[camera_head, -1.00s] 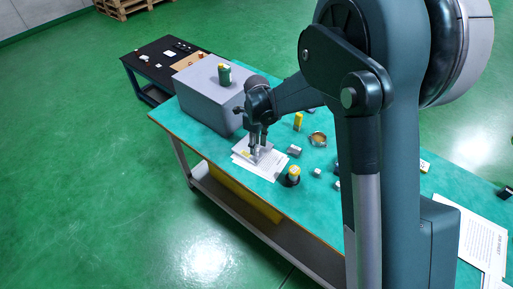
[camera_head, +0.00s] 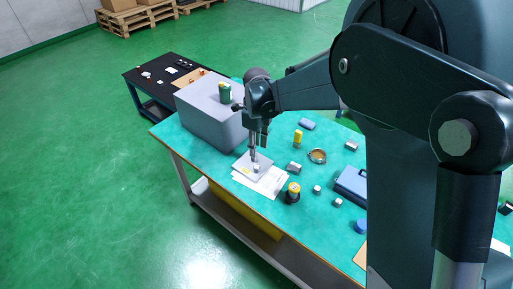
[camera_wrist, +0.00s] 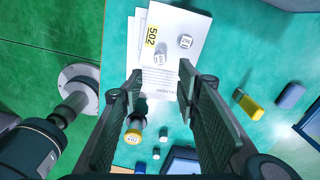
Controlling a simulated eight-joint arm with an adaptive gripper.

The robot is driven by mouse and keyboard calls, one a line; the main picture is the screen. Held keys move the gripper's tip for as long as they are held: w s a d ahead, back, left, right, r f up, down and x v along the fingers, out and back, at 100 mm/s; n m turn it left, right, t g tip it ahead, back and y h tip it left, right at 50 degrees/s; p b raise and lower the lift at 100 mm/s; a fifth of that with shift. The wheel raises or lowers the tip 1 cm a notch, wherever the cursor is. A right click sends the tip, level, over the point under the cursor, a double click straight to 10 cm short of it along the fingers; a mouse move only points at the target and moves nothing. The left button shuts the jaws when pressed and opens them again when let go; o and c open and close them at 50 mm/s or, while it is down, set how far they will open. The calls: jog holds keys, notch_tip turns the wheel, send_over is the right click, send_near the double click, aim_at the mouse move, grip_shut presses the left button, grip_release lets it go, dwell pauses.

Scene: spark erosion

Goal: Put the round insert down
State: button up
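A small grey piece with a white marked face (camera_wrist: 186,41) stands on the pale plate (camera_wrist: 200,22) in the wrist view; it looks like the round insert. A second small grey piece with a marked end (camera_wrist: 159,56) is beside it to the left. Both are apart from my fingers. The plate has a yellow 502 label (camera_wrist: 151,38); it also shows in the head view (camera_head: 243,164). My gripper (camera_wrist: 160,82) is open, with nothing between its fingers. In the head view my gripper (camera_head: 256,148) points down above the plate.
White papers (camera_head: 270,185) lie partly under the plate. A grey box (camera_head: 208,112) stands close behind. A yellow-topped dark holder (camera_head: 292,192), a round dish (camera_head: 317,156) and a blue case (camera_head: 350,184) are on the green table.

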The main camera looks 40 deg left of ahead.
jog(key=shift+d, duration=0.1)
dwell(0.7)
jog(key=w+d+r+n+t+y, duration=0.15)
jog(key=d+r, duration=0.45)
jog(key=d, duration=0.6)
jog(key=w+d+r+n, duration=0.3)
jog(key=d+r, duration=0.4)
jog(key=d, duration=0.5)
jog(key=w+d+r+n+t, duration=0.15)
jog(key=d+r, duration=0.45)
jog(key=d, duration=0.6)
jog(key=s+d+r+n+t, duration=0.1)
jog(key=s+d+r+n, duration=0.15)
jog(key=d, duration=0.65)
jog(key=s+d+r+n+t, duration=0.15)
jog(key=s+d, duration=0.25)
jog(key=d, duration=0.5)
jog(key=s+d+f+n+t+h, duration=0.1)
jog(key=s+d+f+n, duration=0.2)
jog(key=s+d, duration=0.7)
jog(key=d+n, duration=0.2)
jog(key=d, duration=0.2)
jog(key=shift+s+d+t, duration=0.2)
jog(key=shift+s+t, duration=0.1)
jog(key=shift+t, duration=0.05)
